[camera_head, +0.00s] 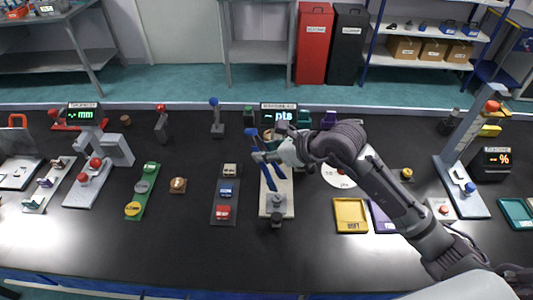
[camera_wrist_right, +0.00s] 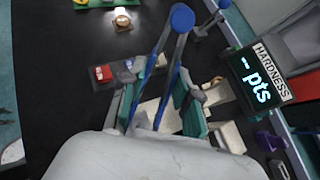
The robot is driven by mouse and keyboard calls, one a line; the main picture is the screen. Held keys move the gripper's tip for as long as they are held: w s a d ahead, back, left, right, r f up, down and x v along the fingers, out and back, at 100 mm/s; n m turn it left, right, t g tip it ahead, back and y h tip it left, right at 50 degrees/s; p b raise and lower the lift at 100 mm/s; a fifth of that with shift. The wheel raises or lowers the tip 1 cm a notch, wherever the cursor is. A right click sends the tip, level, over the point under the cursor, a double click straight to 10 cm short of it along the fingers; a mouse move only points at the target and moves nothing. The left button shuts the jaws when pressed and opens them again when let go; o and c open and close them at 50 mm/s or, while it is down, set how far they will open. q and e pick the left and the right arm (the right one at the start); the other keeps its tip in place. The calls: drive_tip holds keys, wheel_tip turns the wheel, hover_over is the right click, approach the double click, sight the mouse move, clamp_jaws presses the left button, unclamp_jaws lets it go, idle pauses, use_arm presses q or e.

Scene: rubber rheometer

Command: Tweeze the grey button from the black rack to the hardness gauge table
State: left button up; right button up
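The black rack (camera_head: 225,203) stands left of the hardness gauge in the head view. It carries a red piece (camera_head: 223,212), a blue piece (camera_head: 227,190) and, at its far end, a pale grey piece (camera_head: 229,169), seemingly the grey button. The hardness gauge's pale base (camera_head: 266,195) is right of the rack, its "pts" display (camera_head: 281,115) behind. My right gripper (camera_head: 263,157) is above the base, shut on blue tweezers (camera_head: 252,133). In the right wrist view the tweezers (camera_wrist_right: 182,18) stand between its green pads (camera_wrist_right: 158,108). Whether their tips hold anything is unclear. My left gripper is out of view.
Left of the rack are a small brown block with a round piece (camera_head: 178,184) and a green strip (camera_head: 148,190) with several buttons. A blue-topped stand (camera_head: 217,128) is behind the rack. A yellow tray (camera_head: 351,216) lies right of the gauge. The front table strip is clear.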

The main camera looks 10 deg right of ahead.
wheel_tip(320, 180, up, 5)
drive_tip(key=shift+f+p, duration=0.1)
drive_tip(key=shift+p, duration=1)
